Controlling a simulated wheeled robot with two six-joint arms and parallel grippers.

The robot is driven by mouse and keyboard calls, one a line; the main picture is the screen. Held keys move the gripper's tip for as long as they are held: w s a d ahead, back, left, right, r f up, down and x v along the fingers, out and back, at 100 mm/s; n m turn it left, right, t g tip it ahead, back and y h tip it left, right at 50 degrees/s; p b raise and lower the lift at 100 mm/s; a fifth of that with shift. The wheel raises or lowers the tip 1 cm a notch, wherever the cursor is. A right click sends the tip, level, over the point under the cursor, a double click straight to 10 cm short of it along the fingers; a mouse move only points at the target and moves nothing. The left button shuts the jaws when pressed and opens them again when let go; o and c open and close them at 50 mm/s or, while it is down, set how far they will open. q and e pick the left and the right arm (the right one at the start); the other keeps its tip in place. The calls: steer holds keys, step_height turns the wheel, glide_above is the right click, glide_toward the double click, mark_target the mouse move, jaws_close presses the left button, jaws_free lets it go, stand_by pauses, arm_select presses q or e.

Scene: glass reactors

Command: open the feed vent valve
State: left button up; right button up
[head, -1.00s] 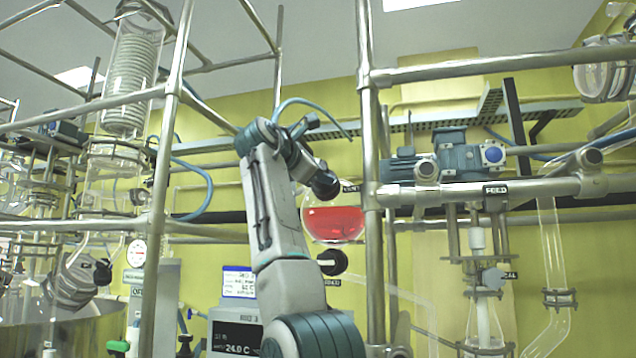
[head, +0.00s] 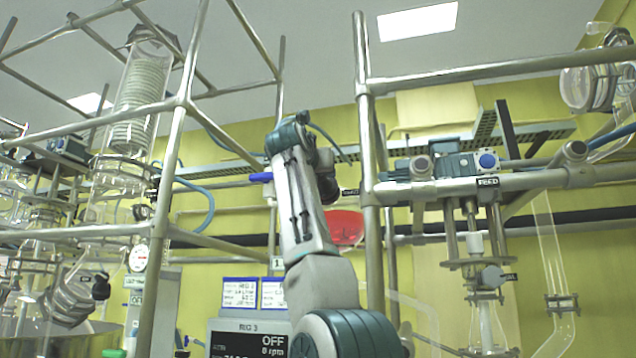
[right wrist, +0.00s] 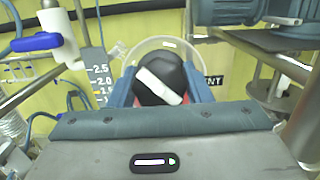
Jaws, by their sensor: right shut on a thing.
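The feed vent valve shows in the right wrist view as a round black knob (right wrist: 160,82) with a white bar lying diagonally across it. A label ending in "NT" (right wrist: 212,81) is partly visible to its right. My right gripper (right wrist: 160,88) has its two blue-grey fingers on either side of the knob and is shut on it. In the head view my right arm reaches up, and its forearm and wrist hide most of the gripper. A dark rounded part (head: 328,189) shows there beside a small black label. My left gripper is in neither view.
A glass vessel with red liquid (head: 345,228) hangs just below the label. A blue-handled valve (head: 260,177) is left of my wrist. A steel post (head: 368,150) stands close on the right, with the FEED motor (head: 455,165) beyond. A display reading OFF (head: 262,340) is lower left.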

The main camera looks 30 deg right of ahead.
steer(key=shift+f+n+b, duration=0.25)
steer(key=shift+n+b, duration=0.15)
steer(key=shift+n, duration=0.4)
steer(key=shift+r+n+t+y+b, duration=0.15)
steer(key=shift+n+t+y+b, duration=0.2)
steer(key=shift+n+t, duration=0.2)
steer(key=shift+n, duration=0.25)
steer(key=o, duration=1)
steer(key=shift+r, duration=0.1)
